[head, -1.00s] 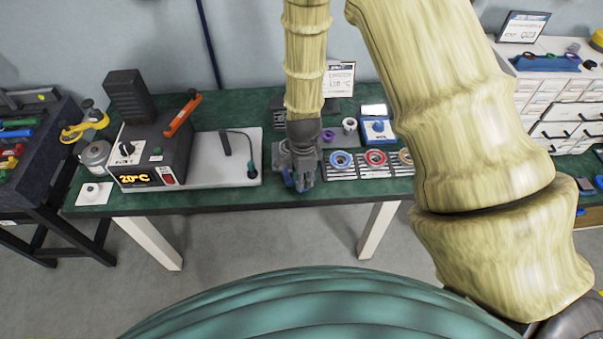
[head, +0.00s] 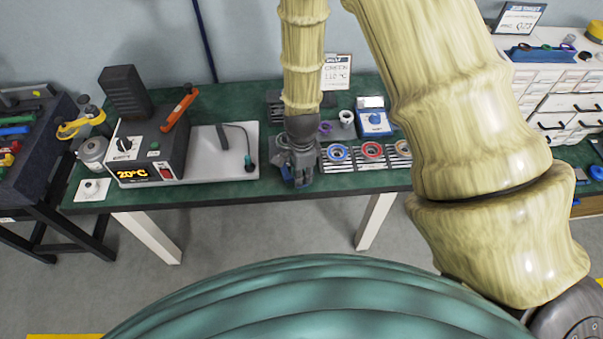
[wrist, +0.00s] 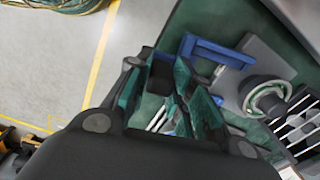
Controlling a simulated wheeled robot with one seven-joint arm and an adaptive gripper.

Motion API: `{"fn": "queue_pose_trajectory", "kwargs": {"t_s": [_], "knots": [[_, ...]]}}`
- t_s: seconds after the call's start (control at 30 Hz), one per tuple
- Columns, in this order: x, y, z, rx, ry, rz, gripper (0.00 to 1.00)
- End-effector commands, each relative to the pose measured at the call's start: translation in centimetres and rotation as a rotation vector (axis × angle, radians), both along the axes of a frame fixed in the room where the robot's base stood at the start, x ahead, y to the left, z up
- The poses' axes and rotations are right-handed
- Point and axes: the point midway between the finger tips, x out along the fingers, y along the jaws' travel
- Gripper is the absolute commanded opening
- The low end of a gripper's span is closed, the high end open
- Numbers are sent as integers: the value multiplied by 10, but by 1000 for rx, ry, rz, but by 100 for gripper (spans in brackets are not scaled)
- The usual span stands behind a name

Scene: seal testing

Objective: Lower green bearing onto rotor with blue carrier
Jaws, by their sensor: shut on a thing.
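My gripper (head: 297,178) is low over the front of the green table, left of the bearing rack. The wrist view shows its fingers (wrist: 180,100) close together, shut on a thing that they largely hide. A round bearing with a greenish rim (wrist: 248,95) shows to the right of the fingers. I cannot tell whether it hangs from the carrier or rests below. I cannot clearly make out the rotor.
A heater unit (head: 150,150) and pale plate (head: 222,172) stand left. A blue device (head: 375,122) is behind. The table's front edge is close.

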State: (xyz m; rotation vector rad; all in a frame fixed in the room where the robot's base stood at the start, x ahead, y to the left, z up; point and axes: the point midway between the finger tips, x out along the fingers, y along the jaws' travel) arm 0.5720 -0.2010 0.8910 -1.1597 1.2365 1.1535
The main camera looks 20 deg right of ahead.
Motion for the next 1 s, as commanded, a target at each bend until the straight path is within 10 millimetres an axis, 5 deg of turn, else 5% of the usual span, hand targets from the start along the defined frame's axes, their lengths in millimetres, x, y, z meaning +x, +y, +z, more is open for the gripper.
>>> {"fn": "queue_pose_trajectory", "kwargs": {"t_s": [1.0], "knots": [[0, 0, 79, 0, -1, -1, 0]]}}
